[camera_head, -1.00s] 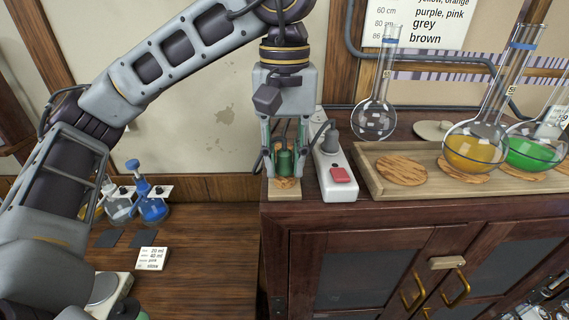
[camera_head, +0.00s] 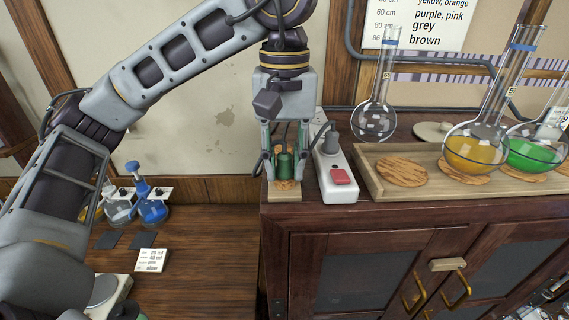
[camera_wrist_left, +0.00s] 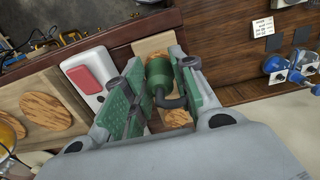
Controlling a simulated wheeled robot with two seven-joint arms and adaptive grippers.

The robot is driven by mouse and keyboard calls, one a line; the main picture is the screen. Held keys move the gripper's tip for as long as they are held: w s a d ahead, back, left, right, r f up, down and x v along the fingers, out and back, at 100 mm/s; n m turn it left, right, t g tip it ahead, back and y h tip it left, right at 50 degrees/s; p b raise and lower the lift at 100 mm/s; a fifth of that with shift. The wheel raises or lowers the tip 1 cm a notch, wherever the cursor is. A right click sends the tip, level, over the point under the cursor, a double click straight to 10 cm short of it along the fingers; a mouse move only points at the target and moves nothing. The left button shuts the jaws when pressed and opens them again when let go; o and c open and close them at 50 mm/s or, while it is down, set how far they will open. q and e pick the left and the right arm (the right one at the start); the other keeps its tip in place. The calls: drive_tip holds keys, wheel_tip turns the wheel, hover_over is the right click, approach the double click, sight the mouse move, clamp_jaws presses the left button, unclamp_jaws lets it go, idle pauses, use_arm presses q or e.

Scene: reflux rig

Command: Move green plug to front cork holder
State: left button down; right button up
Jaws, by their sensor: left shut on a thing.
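The green plug (camera_head: 285,167) is upright between the fingers of my left gripper (camera_head: 285,160), which is shut on it. In the left wrist view the green plug (camera_wrist_left: 158,72) and its dark bent cable show between the green-padded fingers of the left gripper (camera_wrist_left: 155,92). The plug is at the front cork (camera_wrist_left: 151,55) of a small pale wooden holder (camera_head: 284,195). I cannot tell whether it touches the cork. The back cork (camera_wrist_left: 177,118) shows behind the plug's cable. My right gripper is not in view.
A white power strip (camera_head: 333,175) with a red switch stands close to the right of the holder. Further right, a wooden tray (camera_head: 375,187) carries cork rings and round flasks. The cabinet's left edge is close beside the holder, with a lower table (camera_head: 200,240) beyond.

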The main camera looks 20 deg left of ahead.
sight(285, 154)
use_arm(q)
drive_tip(key=shift+f, duration=0.1)
idle(0.3)
drive_tip(key=c, duration=1.1)
unclamp_jaws()
drive_tip(key=shift+r, duration=0.2)
drive_tip(key=shift+r, duration=5.8)
